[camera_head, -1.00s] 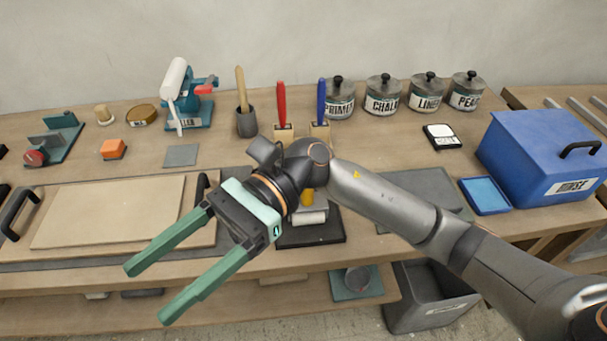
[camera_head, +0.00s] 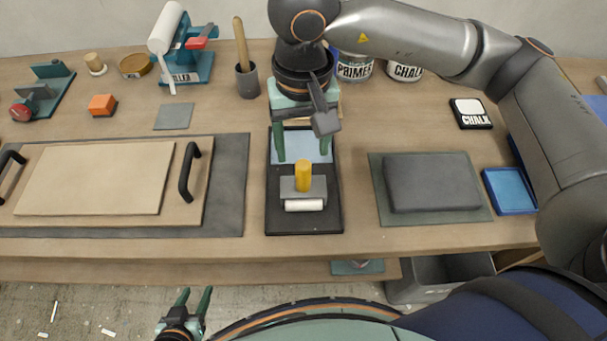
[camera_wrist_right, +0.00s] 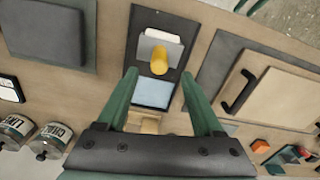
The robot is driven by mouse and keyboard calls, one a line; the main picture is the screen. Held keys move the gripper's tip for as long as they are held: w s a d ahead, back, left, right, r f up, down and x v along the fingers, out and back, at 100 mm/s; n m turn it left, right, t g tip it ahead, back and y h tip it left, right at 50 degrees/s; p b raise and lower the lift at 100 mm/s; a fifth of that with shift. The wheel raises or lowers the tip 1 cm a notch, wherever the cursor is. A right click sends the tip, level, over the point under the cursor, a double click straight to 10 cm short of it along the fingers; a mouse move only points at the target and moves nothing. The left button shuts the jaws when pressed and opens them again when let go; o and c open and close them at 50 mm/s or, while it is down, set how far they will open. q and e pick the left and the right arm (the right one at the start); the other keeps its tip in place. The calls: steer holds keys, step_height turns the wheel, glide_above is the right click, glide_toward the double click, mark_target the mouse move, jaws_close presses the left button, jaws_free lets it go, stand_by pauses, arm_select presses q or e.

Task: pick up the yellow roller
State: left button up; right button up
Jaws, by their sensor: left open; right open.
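The yellow roller (camera_head: 303,176) has an upright yellow handle on a grey frame with a white roll at its front. It stands in the front part of a black tray (camera_head: 273,213) with a pale blue area behind it. In the right wrist view the yellow handle (camera_wrist_right: 159,63) points towards the camera. My right gripper (camera_head: 304,152) points down above the back of the tray, behind the roller. Its fingers (camera_wrist_right: 158,75) are apart with nothing between them, short of the handle. My left gripper (camera_head: 195,293) is open and empty, low in front of the bench.
A board with black handles (camera_head: 95,190) lies left of the tray. A grey slab (camera_head: 433,183) on a mat lies right of it. A pot with a wooden-handled tool (camera_head: 247,80) and labelled jars (camera_head: 353,66) stand behind. Bare bench separates the tray from its neighbours.

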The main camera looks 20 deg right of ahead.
mark_target(303, 176)
step_height(303, 176, down, 3)
steer(key=shift+f, duration=0.2)
steer(key=shift+f+p, duration=0.9)
steer(key=shift+f, duration=1.8)
jaws_close()
